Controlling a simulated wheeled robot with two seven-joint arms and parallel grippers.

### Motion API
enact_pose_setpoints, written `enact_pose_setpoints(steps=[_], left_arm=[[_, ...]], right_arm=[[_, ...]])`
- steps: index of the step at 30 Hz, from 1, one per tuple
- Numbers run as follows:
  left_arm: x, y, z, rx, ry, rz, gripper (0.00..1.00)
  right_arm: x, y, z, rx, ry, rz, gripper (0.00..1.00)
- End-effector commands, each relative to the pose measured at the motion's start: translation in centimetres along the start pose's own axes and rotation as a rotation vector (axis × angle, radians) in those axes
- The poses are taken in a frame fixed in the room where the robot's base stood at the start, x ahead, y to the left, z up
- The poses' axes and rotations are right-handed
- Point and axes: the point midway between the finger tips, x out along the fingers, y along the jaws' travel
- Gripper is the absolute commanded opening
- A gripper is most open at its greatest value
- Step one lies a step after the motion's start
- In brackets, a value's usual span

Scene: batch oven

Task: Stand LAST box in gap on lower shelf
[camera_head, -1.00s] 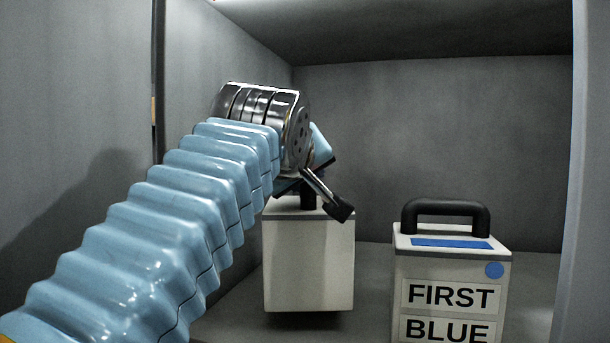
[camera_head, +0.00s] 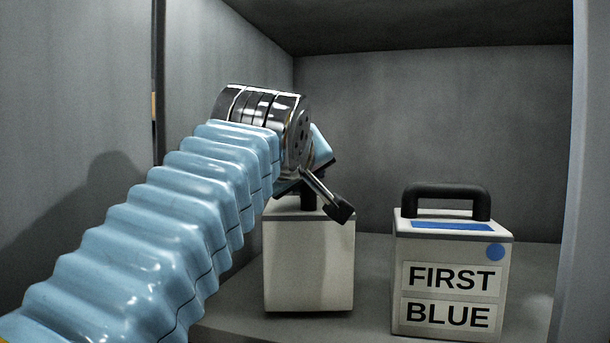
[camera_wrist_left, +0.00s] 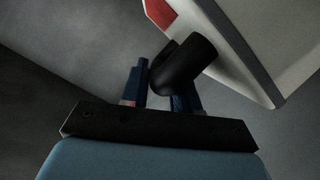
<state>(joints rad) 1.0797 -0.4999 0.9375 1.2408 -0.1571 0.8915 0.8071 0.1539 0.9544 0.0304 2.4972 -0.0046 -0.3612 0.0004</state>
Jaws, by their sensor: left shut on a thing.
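My left gripper (camera_head: 312,192) is shut on the dark handle of a white box (camera_head: 308,262) with a grey band near its top. The box hangs upright below it, and its visible face is plain. The wrist view shows the black handle (camera_wrist_left: 183,64) at the blue fingers (camera_wrist_left: 158,90), with the box's white body and a red patch (camera_wrist_left: 162,12) at upper right. No lettering on this box shows. Its bottom is close to the shelf (camera_head: 370,325); I cannot tell if they touch. My right gripper is not in view.
A white box marked FIRST BLUE (camera_head: 450,275), with a black handle and blue marks, stands to the right with a gap between the two boxes. A grey side wall (camera_head: 225,60) is at left, a pale upright (camera_head: 588,180) at right, a ceiling above.

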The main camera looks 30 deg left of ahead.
Motion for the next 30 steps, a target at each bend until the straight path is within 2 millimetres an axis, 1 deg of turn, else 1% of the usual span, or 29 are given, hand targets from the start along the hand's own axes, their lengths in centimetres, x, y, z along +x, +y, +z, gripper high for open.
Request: enact_pose_setpoints(steps=[26, 27, 29, 30], left_arm=[[0.15, -0.40, 0.68, 0.001, 0.007, 0.006, 0.00], [0.13, -0.37, 0.62, 0.001, 0.007, 0.006, 0.36], [0.15, -0.38, 0.65, 0.001, 0.006, 0.005, 0.45], [0.16, -0.40, 0.67, 0.001, 0.005, 0.005, 0.51]], right_arm=[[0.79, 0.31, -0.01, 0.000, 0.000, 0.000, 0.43], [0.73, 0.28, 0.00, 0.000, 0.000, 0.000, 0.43], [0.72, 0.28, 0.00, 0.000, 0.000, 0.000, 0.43], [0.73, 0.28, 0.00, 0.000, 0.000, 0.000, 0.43]])
